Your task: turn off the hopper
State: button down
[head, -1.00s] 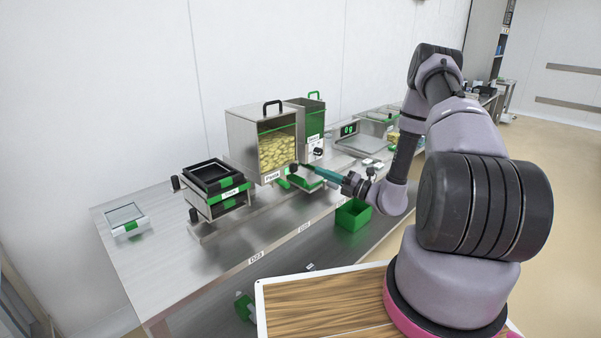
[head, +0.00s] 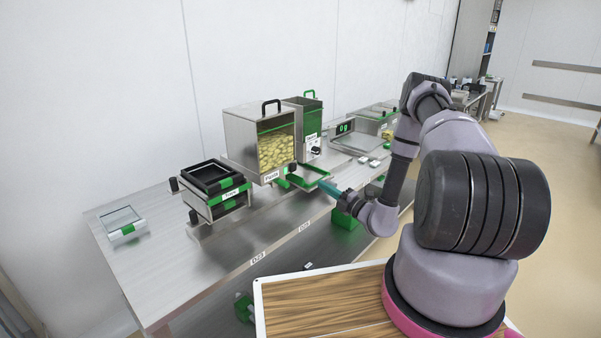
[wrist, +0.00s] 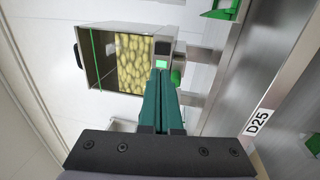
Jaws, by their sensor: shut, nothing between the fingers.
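The hopper is a steel box labelled Pasta (head: 240,140), with a black top handle and a window showing yellow pasta. It stands mid-bench in the head view and lies sideways in the wrist view (wrist: 103,70). On its lower front, by the label, is a small dark part (head: 293,168). In the wrist view this area shows a dark square (wrist: 162,47) beside a bright green square (wrist: 162,63). My gripper (head: 322,184) has teal fingers, shut and empty, also in the wrist view (wrist: 160,78). It is in front of the hopper, apparently apart from it; the fingertips overlap the panel's edge in view.
A second hopper with green sides (head: 307,118) and a dark knob (head: 315,152) stands behind. A green tray (head: 318,172) is close to my gripper. Black trays (head: 210,172) sit in a stand on the left. A scale display (head: 345,127) is farther back.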

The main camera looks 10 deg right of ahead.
aim_at(294, 167)
jog(key=x, duration=1.1)
jog(key=shift+w+a+r, duration=0.1)
jog(key=shift+w+a, duration=0.1)
jog(key=shift+w, duration=0.1)
